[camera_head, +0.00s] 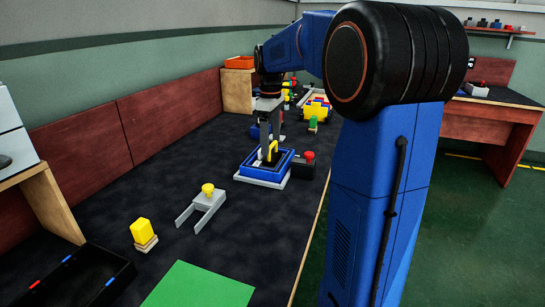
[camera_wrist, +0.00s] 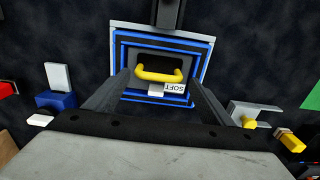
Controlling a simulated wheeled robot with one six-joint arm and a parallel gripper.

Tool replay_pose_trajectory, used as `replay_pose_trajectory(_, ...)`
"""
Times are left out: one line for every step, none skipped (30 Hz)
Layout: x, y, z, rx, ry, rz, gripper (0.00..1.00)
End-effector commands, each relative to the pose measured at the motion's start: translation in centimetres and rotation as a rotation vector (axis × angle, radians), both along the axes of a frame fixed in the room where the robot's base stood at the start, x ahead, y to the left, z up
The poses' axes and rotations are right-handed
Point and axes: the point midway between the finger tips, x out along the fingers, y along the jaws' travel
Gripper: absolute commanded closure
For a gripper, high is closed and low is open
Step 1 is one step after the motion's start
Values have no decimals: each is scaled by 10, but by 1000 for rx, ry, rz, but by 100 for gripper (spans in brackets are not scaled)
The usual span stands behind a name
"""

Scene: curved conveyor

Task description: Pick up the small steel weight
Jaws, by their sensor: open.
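A dark block with a yellow handle (camera_wrist: 158,76) sits inside a blue-rimmed tray (camera_wrist: 122,43) on a pale base. A white label reading "SOFT" (camera_wrist: 177,88) lies by the handle. No thing is clearly marked as the small steel weight; I cannot tell whether this block is it. My gripper (camera_wrist: 160,74) is open, its two fingers on either side of the handle in the wrist view. In the head view my gripper (camera_head: 268,152) reaches down over the blue tray (camera_head: 250,172), and the yellow handle (camera_head: 273,150) shows beside the fingers. Contact cannot be told.
A grey forked piece with a yellow knob (camera_head: 207,197) and a yellow block on a wooden base (camera_head: 142,235) lie nearer. A black box with a red knob (camera_head: 303,167) stands right of the tray. A black bin (camera_head: 110,262) and green mat (camera_head: 200,287) are in front.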

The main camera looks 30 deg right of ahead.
Motion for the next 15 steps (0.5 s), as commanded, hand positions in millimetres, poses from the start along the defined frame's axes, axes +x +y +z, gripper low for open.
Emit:
replay_pose_trajectory(-1, -1, -6, 0, 1, -1, 24)
replay_pose_trajectory(-1, -2, -10, 1, 2, -1, 24)
replay_pose_trajectory(-2, -3, -16, 1, 3, -1, 24)
replay_pose_trajectory(-2, -4, -20, 1, 2, -1, 24)
replay_pose_trajectory(-2, -5, -24, 1, 2, -1, 24)
replay_pose_trajectory(-3, -5, -30, 1, 3, 0, 24)
replay_pose_trajectory(-3, -5, -34, 0, 3, 0, 24)
replay_pose_trajectory(-2, -5, -37, 0, 1, 0, 24)
replay_pose_trajectory(-2, -5, -40, 0, 1, 0, 24)
replay_pose_trajectory(-2, -5, -42, 0, 1, 0, 24)
replay_pose_trajectory(-2, -5, -44, 0, 1, 0, 24)
replay_pose_trajectory(-2, -5, -46, 0, 1, 0, 24)
replay_pose_trajectory(-2, -5, -46, 1, 1, 0, 24)
replay_pose_trajectory(-2, -5, -47, 0, 0, 0, 24)
replay_pose_trajectory(-2, -5, -47, 0, 0, 0, 24)
